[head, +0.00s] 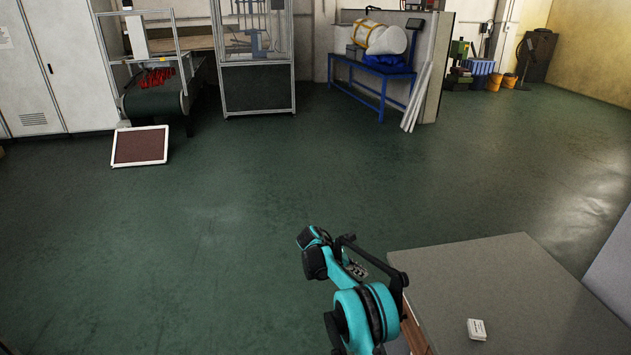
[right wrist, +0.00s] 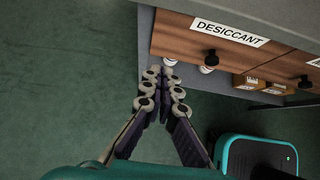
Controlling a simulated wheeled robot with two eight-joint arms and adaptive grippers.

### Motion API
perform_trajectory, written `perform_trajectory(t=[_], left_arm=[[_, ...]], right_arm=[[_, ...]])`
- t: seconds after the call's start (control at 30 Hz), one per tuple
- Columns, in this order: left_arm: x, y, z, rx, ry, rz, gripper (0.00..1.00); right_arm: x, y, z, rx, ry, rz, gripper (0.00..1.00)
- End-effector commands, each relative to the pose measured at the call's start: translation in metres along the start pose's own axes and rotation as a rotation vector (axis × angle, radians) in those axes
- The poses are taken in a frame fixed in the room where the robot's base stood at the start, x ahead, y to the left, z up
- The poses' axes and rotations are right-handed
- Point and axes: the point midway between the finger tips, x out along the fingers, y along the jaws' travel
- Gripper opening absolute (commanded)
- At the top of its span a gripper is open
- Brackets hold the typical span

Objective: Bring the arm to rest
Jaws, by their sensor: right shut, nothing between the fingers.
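My right arm, teal and black, comes up from the bottom of the head view. Its gripper (head: 356,269) is partly hidden behind the arm links, beside the left edge of the grey-topped workbench (head: 500,270). In the right wrist view the right gripper (right wrist: 166,72) is shut and empty, its fingertips together. They appear close to the wooden drawer front labelled DESICCANT (right wrist: 228,33), which has a black knob (right wrist: 211,56). I cannot tell whether they touch anything. My left gripper is in neither view.
A small white box (head: 476,329) lies on the bench. Cardboard boxes (right wrist: 250,82) sit below the drawers. A conveyor (head: 157,103), a framed panel (head: 140,146) and a blue stand (head: 370,81) are at the back. The green floor between is clear.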

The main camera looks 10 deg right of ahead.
Motion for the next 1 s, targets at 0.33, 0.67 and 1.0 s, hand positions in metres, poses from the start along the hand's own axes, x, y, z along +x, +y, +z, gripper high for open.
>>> perform_trajectory(t=[0.33,0.67,1.0], left_arm=[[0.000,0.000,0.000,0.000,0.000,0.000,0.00],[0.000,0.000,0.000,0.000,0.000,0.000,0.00],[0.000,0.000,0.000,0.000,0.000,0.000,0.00]], right_arm=[[-0.074,-0.036,0.063,0.290,0.164,0.078,0.00],[-0.152,-0.131,0.113,0.716,0.423,0.117,0.00],[-0.195,-0.258,0.114,1.171,0.714,0.061,0.00]])
